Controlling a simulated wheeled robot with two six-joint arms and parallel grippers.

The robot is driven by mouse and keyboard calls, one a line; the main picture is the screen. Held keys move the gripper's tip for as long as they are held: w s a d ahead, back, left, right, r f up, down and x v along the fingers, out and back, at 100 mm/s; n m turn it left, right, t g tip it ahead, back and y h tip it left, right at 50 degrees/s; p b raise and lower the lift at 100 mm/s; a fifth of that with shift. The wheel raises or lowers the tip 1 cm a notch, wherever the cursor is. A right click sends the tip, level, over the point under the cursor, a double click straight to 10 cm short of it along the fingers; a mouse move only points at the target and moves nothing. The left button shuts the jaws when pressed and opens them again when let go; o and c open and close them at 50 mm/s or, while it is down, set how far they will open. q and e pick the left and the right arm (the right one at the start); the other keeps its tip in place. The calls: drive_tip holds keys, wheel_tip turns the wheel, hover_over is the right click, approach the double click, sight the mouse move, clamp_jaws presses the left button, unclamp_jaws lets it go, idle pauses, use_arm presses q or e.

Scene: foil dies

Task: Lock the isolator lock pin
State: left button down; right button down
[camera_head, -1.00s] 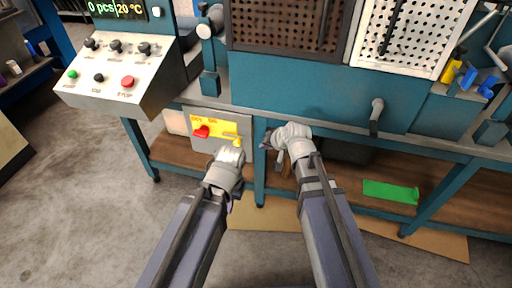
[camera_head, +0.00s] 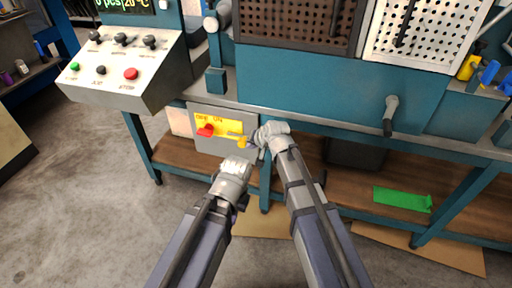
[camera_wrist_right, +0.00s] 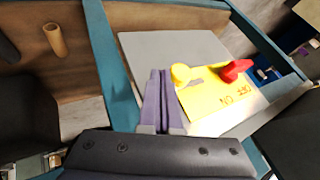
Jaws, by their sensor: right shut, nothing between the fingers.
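The grey isolator box (camera_head: 238,152) hangs under the bench and carries a yellow plate marked OFF and ON. A red switch handle (camera_head: 205,130) sits at the left of the plate. The yellow lock pin (camera_head: 242,142) is at its right. In the right wrist view the round pin head (camera_wrist_right: 180,74), the red handle (camera_wrist_right: 236,69) and the grey box (camera_wrist_right: 165,50) show. My right gripper (camera_head: 254,139) is just right of the pin; its shut, empty fingers (camera_wrist_right: 160,76) are close beside the pin head; contact is unclear. My left gripper (camera_head: 240,163) is below the plate, its fingers hidden.
A control panel (camera_head: 125,65) with knobs and buttons stands at upper left. A teal bench leg (camera_head: 266,185) is close by my right gripper. A grey crank handle (camera_head: 390,113) sticks out at the right, and a green sheet (camera_head: 402,198) lies on the lower shelf.

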sight(239, 145)
drive_tip(key=shift+a, duration=0.1)
drive_tip(key=a, duration=0.1)
drive_tip(key=w+a, duration=0.1)
drive_tip(key=a, duration=0.2)
drive_tip(key=shift+w+a, duration=0.25)
drive_tip(key=shift+a, duration=0.1)
idle(0.3)
